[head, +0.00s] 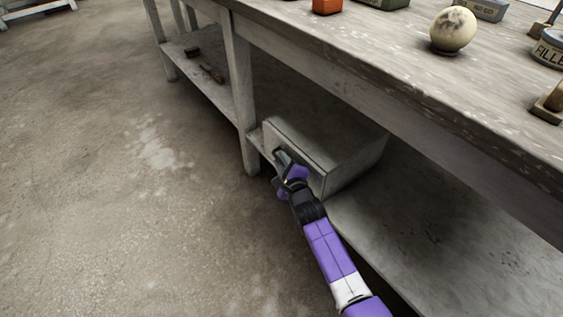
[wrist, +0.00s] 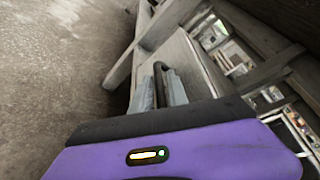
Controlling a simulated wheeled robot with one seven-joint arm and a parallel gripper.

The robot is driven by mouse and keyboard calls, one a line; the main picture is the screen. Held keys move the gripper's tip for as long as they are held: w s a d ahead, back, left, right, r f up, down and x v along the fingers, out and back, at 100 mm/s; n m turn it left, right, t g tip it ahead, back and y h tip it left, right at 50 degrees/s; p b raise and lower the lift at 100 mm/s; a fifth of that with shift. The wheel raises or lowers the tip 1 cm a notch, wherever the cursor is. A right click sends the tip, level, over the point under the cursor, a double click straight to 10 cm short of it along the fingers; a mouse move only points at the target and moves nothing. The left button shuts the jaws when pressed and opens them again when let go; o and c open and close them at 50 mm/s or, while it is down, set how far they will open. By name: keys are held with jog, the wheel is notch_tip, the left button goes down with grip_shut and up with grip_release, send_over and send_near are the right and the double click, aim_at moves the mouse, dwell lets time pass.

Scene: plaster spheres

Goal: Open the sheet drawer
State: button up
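The sheet drawer (head: 279,138) is the pale front of a low grey box on the lower shelf of the workbench. A thin dark line runs between this front and the box top; I see no wide gap there. My gripper (head: 283,158) is at the drawer front, on its dark handle. In the wrist view, the dark bar handle (wrist: 158,86) lies between the two grey-blue fingers of my gripper (wrist: 160,90), which look closed on it. The drawer's inside is hidden.
The workbench top (head: 350,58) overhangs the box. A mottled plaster sphere (head: 453,30), an orange block (head: 327,5) and a filler tin (head: 550,48) stand on it. A bench leg (head: 241,100) is just left of the box. The concrete floor (head: 130,200) on the left is clear.

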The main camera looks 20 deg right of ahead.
grip_shut()
dwell(1.3)
